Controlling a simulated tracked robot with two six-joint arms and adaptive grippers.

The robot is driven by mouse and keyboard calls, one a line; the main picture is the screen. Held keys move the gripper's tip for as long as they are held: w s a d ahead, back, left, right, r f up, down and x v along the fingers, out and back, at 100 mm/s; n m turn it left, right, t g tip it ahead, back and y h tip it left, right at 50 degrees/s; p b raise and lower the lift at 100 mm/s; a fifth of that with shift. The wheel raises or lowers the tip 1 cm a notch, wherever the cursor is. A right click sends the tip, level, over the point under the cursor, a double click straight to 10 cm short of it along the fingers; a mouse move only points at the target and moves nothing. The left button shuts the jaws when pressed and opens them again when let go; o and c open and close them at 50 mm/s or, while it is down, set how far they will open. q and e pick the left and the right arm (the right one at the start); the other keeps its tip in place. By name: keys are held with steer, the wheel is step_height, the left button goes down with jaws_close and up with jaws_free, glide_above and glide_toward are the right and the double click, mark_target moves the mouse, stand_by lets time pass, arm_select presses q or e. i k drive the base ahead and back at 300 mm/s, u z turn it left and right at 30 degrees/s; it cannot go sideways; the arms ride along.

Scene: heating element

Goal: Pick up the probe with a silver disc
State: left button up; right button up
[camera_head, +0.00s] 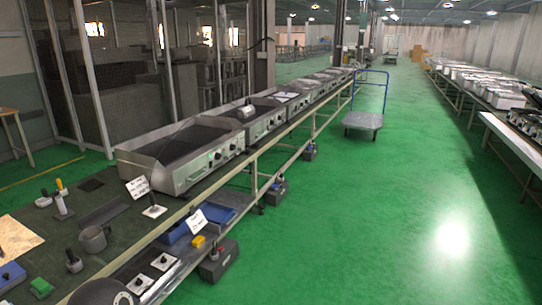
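Several small hand-held tools with dark handles stand on the dark workbench (105,231) at the lower left. One dark-handled tool (44,199) at the far left has a pale, roundish base that may be a silver disc; it is too small to be sure. Next to it a tool with a grey base (64,212) stands upright. A dark knob on a pale square plate (154,211) stands near the bench's front edge. A short dark-handled tool (74,263) stands nearer. Neither of my grippers is in view.
A blue-handled cart (363,120) stands on the open green floor (380,215).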

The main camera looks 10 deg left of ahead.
mark_target(154, 209)
steer(key=u, duration=0.2)
steer(key=i, duration=1.45)
steer(key=u, duration=0.5)
steer(key=i, duration=1.7)
steer(key=u, duration=0.35)
steer(key=i, duration=0.75)
steer(key=u, duration=0.1)
